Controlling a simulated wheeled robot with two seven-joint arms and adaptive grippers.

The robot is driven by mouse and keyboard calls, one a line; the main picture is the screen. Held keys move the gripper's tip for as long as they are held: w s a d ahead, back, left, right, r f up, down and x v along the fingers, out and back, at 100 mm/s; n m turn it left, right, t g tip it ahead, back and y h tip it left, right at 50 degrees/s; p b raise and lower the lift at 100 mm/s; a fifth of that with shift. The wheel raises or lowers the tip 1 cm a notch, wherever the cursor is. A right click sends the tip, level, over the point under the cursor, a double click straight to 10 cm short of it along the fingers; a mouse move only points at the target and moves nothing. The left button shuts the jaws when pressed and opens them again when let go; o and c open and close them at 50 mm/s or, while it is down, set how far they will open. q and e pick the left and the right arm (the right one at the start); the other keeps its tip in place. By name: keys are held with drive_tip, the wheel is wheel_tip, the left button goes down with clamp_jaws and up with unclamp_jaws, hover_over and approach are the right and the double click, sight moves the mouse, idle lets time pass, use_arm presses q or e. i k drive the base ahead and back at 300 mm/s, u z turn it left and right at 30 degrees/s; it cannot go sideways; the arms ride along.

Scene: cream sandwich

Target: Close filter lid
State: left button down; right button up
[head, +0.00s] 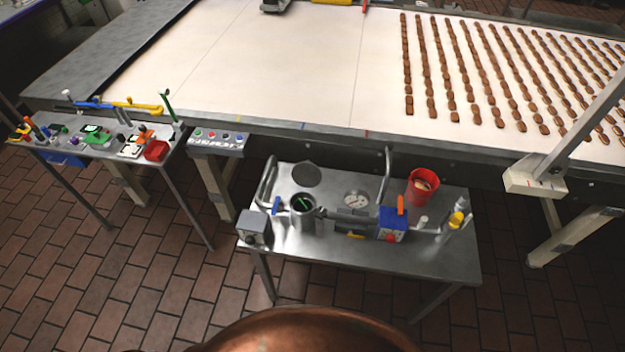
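A steel cylindrical filter housing (302,222) stands upright on the left half of the small steel table. Its top is open, and something green shows inside. A flat round grey disc (306,175), which looks like the lid, is just behind the housing and apart from its mouth. I cannot tell whether a hinge joins them. A blue handle (277,206) is at the housing's left side. Neither of my grippers is in view.
The steel table (430,264) also carries a grey box (252,227), a round gauge (356,200), a blue box (392,226), a red bucket (422,187) and a yellow-capped bottle (456,222). Pipes rise near the housing. A conveyor (270,70) with rows of biscuits runs behind.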

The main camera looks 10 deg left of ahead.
sight(306, 174)
drive_tip(key=k, duration=0.35)
drive_tip(key=u, duration=1.3)
drive_tip(key=i, duration=1.05)
drive_tip(key=z, duration=1.05)
